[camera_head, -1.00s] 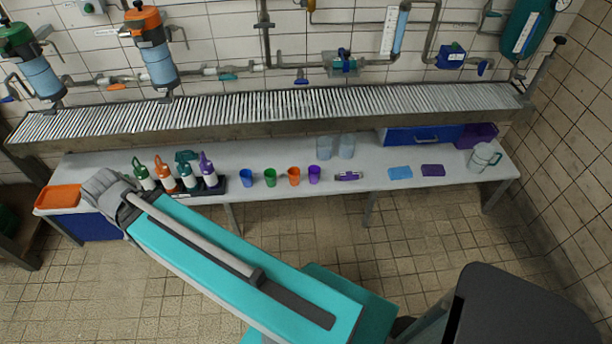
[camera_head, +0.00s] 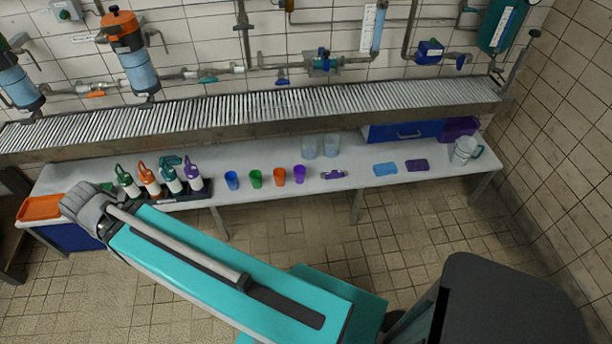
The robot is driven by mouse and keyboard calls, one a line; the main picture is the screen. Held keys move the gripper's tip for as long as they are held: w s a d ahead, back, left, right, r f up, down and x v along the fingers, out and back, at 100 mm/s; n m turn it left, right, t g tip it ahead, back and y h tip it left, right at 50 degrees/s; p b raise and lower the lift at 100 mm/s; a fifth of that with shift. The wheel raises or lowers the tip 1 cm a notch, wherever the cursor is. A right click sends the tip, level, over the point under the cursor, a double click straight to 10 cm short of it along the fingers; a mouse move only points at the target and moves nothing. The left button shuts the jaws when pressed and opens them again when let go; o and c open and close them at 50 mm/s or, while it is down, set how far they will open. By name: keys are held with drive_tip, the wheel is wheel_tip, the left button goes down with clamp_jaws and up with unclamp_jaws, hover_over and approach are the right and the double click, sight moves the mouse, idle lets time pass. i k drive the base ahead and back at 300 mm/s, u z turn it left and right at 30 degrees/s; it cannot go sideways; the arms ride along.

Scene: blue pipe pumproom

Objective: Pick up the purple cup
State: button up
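The purple cup (camera_head: 300,174) stands upright on the long grey table (camera_head: 345,172), at the right end of a row of small cups. An orange cup (camera_head: 279,177) is just to its left, then a green cup (camera_head: 256,179) and a blue cup (camera_head: 232,180). My teal arm reaches across the lower left of the view, with its grey joint over the table's left end. My gripper is not visible, so its state is hidden. Nothing covers the purple cup.
A purple-grey small object (camera_head: 333,174) lies right of the purple cup. Two clear glasses (camera_head: 331,146) stand behind. A bottle rack (camera_head: 188,196) holds several bottles at left. Blue (camera_head: 385,169) and purple (camera_head: 417,165) sponges and a pitcher (camera_head: 466,150) are at right. A slatted shelf (camera_head: 250,112) runs above the table.

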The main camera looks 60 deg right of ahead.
sight(300, 170)
drive_tip(key=z, duration=0.05)
drive_tip(key=k, duration=1.35)
drive_tip(key=z, duration=1.75)
drive_tip(key=i, duration=1)
drive_tip(key=z, duration=0.05)
